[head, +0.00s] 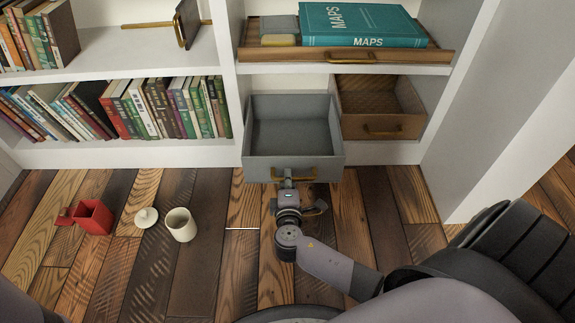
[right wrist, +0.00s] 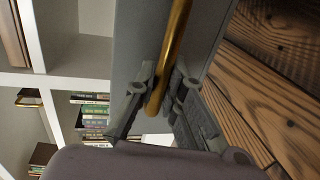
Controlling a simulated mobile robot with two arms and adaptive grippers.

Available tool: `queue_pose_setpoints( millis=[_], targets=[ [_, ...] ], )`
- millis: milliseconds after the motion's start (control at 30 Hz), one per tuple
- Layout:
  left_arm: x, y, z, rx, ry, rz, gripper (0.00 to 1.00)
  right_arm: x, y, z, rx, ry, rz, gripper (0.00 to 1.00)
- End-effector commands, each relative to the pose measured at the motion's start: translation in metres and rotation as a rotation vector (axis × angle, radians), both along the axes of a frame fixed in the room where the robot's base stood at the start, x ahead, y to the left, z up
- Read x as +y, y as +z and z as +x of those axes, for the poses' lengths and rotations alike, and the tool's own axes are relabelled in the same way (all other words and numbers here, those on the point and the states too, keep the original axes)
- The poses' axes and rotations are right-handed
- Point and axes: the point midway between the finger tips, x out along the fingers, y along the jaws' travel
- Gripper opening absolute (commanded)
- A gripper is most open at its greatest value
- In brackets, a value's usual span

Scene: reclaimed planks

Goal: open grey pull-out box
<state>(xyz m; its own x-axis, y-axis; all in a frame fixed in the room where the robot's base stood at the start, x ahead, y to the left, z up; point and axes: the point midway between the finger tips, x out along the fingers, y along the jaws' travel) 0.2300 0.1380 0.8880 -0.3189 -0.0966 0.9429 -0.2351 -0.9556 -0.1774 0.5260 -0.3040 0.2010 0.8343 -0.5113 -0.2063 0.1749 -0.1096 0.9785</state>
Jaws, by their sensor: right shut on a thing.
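The grey pull-out box (head: 292,131) sits in the lower middle compartment of the white shelf, pulled well out so its empty inside shows. Its brass handle (head: 293,174) is on the front face. My right gripper (head: 290,181) is shut on that handle in front of the box. In the right wrist view, the brass handle (right wrist: 168,62) runs between the fingers of my right gripper (right wrist: 160,92), next to the grey front face. My left gripper is not in view.
A brown wooden box (head: 381,126) stands right of the grey one. Above lies a wooden tray (head: 345,55) with a teal MAPS book (head: 362,22). A red container (head: 93,217), a white lid (head: 146,217) and a cream cup (head: 181,224) are on the plank floor at left.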

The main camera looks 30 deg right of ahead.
Motion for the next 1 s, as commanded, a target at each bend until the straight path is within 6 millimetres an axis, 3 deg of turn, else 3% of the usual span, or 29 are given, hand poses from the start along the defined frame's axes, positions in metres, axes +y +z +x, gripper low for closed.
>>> queue_pose_setpoints(
  millis=[433, 467, 733, 1000],
  targets=[
    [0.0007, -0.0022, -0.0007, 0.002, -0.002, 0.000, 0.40, 0.0040, -0.0006, -0.0060, 0.001, 0.001, 0.001, 0.00],
    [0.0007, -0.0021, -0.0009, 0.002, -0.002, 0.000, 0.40, 0.0040, -0.0006, -0.0060, 0.001, 0.001, 0.001, 0.12],
    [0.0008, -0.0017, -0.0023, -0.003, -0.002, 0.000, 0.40, 0.0037, -0.0003, -0.0056, 0.000, 0.000, 0.000, 0.30],
    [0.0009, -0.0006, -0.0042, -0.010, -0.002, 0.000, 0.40, 0.0035, 0.0000, -0.0055, 0.000, 0.000, 0.000, 0.31]
  ],
)
